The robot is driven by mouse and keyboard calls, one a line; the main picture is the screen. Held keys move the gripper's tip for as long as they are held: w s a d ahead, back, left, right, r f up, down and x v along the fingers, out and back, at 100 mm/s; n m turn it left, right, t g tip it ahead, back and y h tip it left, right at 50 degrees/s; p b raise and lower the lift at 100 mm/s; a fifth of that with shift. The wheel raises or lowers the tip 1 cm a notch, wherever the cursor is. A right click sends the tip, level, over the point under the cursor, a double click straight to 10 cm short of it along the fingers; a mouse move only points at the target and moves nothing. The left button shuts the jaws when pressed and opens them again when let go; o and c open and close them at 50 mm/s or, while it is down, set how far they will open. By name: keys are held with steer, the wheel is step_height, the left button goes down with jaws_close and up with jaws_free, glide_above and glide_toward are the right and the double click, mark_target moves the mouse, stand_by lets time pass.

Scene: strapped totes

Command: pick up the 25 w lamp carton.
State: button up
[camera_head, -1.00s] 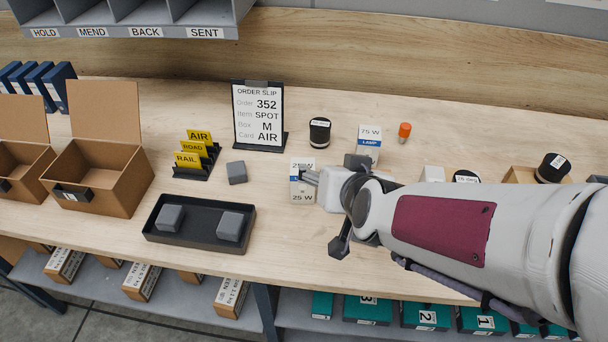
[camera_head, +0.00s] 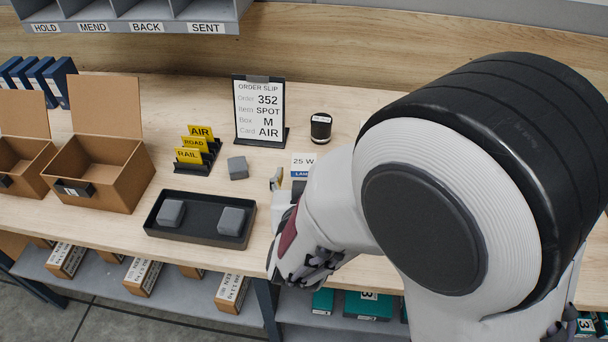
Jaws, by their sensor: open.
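The 25 W lamp carton (camera_head: 303,162) is white with a blue LAMP strip. It is on the wooden bench, right of the black tray. Only its upper part shows; my arm covers the rest. My gripper (camera_head: 277,180) is mostly hidden behind my arm. A pale fingertip shows just left of the carton. The jaws are open. Whether they touch or straddle the carton cannot be seen.
A black tray (camera_head: 152,227) with two grey blocks and a loose grey block (camera_head: 237,168) lie left of the carton. The order slip stand (camera_head: 259,110), a black round tub (camera_head: 321,128) and yellow cards (camera_head: 194,150) stand behind. My arm hides the bench's right side.

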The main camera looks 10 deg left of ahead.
mark_target(304, 163)
steer(key=shift+w, duration=0.1)
stand_by(0.3)
steer(key=shift+x, duration=1.2)
steer(key=shift+w, duration=0.1)
steer(key=shift+x, duration=2.5)
steer(key=c, duration=1.2)
